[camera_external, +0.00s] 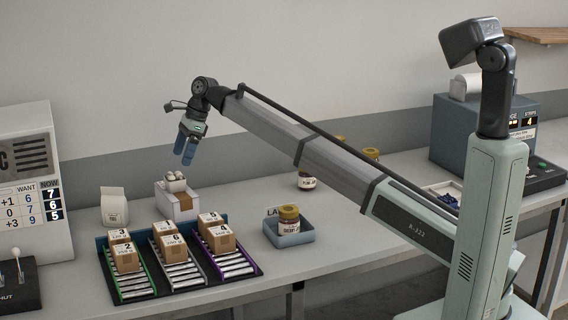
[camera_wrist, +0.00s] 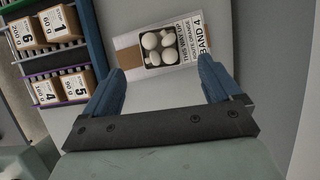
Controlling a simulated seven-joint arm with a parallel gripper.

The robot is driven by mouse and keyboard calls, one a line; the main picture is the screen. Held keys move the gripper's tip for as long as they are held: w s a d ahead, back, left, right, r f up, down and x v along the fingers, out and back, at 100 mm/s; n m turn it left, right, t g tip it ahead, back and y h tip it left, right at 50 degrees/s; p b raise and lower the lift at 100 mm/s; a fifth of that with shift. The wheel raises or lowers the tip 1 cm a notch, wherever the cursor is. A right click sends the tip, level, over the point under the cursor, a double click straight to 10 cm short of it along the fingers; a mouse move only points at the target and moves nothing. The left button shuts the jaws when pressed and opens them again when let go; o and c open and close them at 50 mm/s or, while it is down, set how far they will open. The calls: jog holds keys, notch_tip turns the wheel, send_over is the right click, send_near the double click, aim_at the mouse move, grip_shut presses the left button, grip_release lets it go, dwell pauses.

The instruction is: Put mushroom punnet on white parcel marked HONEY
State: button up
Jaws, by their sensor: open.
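The mushroom punnet (camera_external: 174,181), a dark tray of white mushrooms, sits on top of a white parcel (camera_external: 186,208) with a brown tape band. In the wrist view the punnet (camera_wrist: 161,47) rests on the parcel's top face, with the parcel's printed edge (camera_wrist: 196,27) beside it. The print includes "BAND 4"; I cannot read HONEY on it. My gripper (camera_external: 186,160) is open and empty, above the punnet and apart from it. In the wrist view my gripper's blue fingers (camera_wrist: 162,70) are spread to either side of the punnet.
A rack (camera_external: 185,282) with several brown numbered boxes stands in front of the parcel. A white bag (camera_external: 114,206) is to its left. A blue-grey tray (camera_external: 289,237) with a jar (camera_external: 289,217) is to the right. Bare counter lies between parcel and tray.

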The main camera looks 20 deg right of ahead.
jog(key=shift+v, duration=1.55)
jog(key=shift+a, duration=0.1)
